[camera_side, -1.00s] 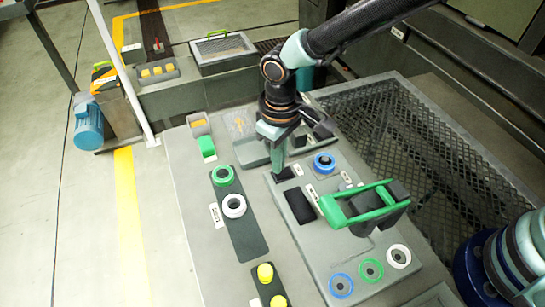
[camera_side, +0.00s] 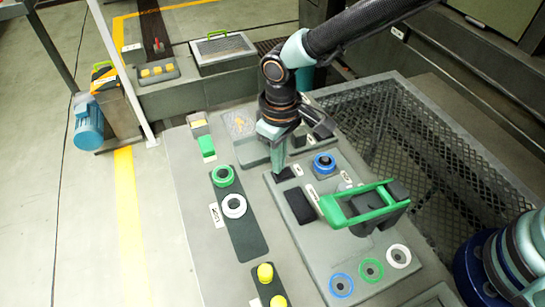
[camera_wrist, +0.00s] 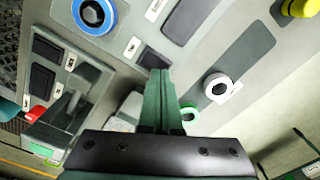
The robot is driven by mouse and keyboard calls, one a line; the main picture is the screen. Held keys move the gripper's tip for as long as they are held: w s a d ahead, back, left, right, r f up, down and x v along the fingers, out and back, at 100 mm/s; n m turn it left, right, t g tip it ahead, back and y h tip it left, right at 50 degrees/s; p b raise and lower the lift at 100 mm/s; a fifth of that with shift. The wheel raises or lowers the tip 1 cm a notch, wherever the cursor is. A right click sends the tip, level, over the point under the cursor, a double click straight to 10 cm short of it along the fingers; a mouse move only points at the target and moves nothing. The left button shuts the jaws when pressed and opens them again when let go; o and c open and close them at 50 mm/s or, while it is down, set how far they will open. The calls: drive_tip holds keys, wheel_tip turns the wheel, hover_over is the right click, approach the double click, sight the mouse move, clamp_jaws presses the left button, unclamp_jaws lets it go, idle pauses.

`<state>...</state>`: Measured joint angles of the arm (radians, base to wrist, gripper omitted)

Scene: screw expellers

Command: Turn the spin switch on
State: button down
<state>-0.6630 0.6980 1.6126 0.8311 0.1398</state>
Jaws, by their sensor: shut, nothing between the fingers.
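My gripper (camera_side: 276,160) is shut and empty, pointing down at the grey control panel. Its fingertips are at a small black rocker switch (camera_side: 286,174), touching it or just above it; I cannot tell which. In the wrist view the shut fingertips (camera_wrist: 160,74) overlap the near end of that small black switch (camera_wrist: 151,58). A larger black switch (camera_side: 301,206) sits beside it, nearer the side camera, and shows in the wrist view (camera_wrist: 188,18). The white labels by the switches are too small to read, so I cannot tell which one is named spin.
A blue ring knob (camera_side: 324,163) stands right of the fingers. A raised green handle (camera_side: 357,204) stands nearer the camera. A green ring (camera_side: 222,176) and a white ring (camera_side: 234,206) lie left. Yellow buttons (camera_side: 265,272) are at the front.

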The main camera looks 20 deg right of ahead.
drive_tip(key=shift+f, duration=0.95)
idle(0.7)
drive_tip(key=shift+r, duration=3.55)
drive_tip(key=d+r+m+t, duration=0.2)
drive_tip(key=d+r+m, duration=0.1)
drive_tip(key=d+r, duration=1.05)
drive_tip(key=s+d+m+t, duration=0.1)
drive_tip(key=s+d, duration=0.3)
drive_tip(key=d, duration=0.3)
drive_tip(key=s+d+r+m+t, duration=0.1)
drive_tip(key=s+d, duration=0.3)
drive_tip(key=d, duration=0.4)
drive_tip(key=shift+r+m+t, duration=0.3)
drive_tip(key=shift+m+t, duration=0.2)
drive_tip(key=shift+t, duration=0.3)
